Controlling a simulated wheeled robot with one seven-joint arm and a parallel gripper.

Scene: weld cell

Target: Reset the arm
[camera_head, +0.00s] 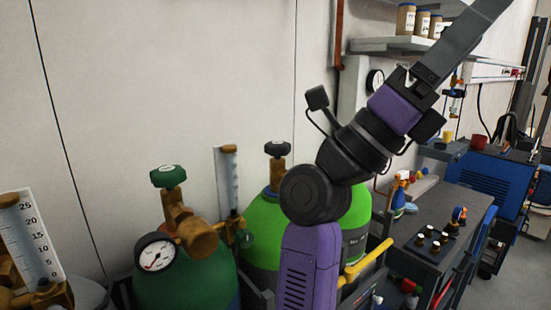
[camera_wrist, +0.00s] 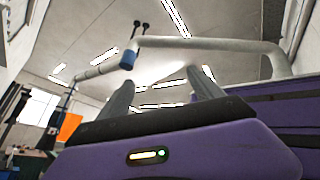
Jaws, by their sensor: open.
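My gripper (camera_wrist: 161,82) is open in the wrist view. Its two dark grey fingers stand apart above the purple gripper body, and nothing is held between them. The fingers point up toward the ceiling. In the head view my arm rises from the lower middle, bends at a black joint and slants to the upper right. There the gripper (camera_head: 465,40) shows side-on as a grey bar that runs toward the top edge, and I cannot separate its two fingers.
Green gas cylinders (camera_head: 190,275) with a gauge (camera_head: 156,255) stand beside and behind my arm. A shelf with jars (camera_head: 405,19) is near the gripper. A dark workbench (camera_head: 455,210) and blue cabinet (camera_head: 490,182) are at right. A pale overhead pipe (camera_wrist: 215,45) crosses the wrist view.

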